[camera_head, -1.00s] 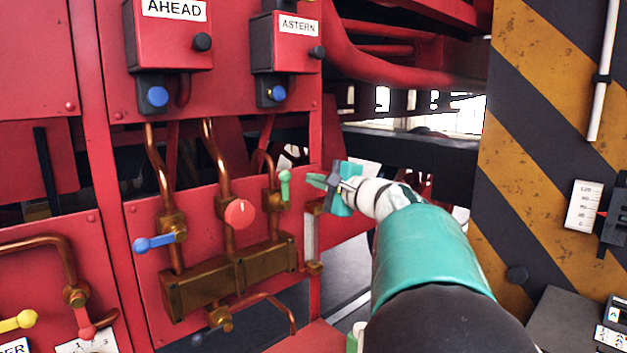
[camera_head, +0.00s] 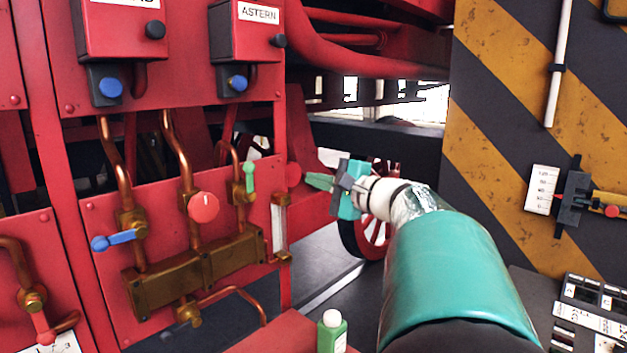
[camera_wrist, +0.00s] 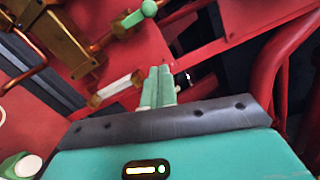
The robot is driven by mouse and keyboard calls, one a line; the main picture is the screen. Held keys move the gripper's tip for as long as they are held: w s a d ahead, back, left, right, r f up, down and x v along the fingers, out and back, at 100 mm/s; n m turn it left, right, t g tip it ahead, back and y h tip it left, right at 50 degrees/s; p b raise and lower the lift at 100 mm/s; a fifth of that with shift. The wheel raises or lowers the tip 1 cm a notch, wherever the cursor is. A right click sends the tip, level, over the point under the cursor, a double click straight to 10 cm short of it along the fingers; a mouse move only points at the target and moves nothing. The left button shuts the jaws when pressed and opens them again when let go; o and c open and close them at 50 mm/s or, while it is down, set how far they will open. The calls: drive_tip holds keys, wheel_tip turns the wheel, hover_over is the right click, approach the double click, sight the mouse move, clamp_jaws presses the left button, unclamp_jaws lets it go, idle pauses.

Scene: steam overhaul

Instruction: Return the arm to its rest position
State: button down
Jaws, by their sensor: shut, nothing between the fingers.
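My gripper (camera_head: 318,182) is at the end of my teal and white arm, in the middle of the head view. Its fingers are shut and empty, pointing left toward the red panel. They appear apart from the green-handled valve (camera_head: 249,182), which stands to their left. In the wrist view the two pale green fingers (camera_wrist: 159,85) lie together, with the red panel and the green handle (camera_wrist: 140,14) beyond them.
The red panel carries a red knob (camera_head: 203,207), a blue lever (camera_head: 114,240), copper pipes and a brass manifold (camera_head: 195,270).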

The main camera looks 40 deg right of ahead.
drive_tip(key=s+a+f+n+g+y, duration=0.15)
drive_tip(key=a+f+n+g, duration=0.35)
drive_tip(key=a, duration=0.7)
drive_tip(key=a+f+n+g+y, duration=0.35)
drive_tip(key=a+f, duration=0.35)
drive_tip(key=a, duration=0.6)
drive_tip(key=s+a+f+n+g+h, duration=0.4)
drive_tip(key=s+a+f+n+h, duration=0.2)
drive_tip(key=s+a+f+n, duration=0.3)
drive_tip(key=s+f+n, duration=0.2)
drive_tip(key=s+f, duration=0.1)
drive_tip(key=shift+f+n+h, duration=0.2)
drive_tip(key=shift+n+h, duration=0.1)
drive_tip(key=shift+n, duration=0.05)
drive_tip(key=shift+r, duration=0.1)
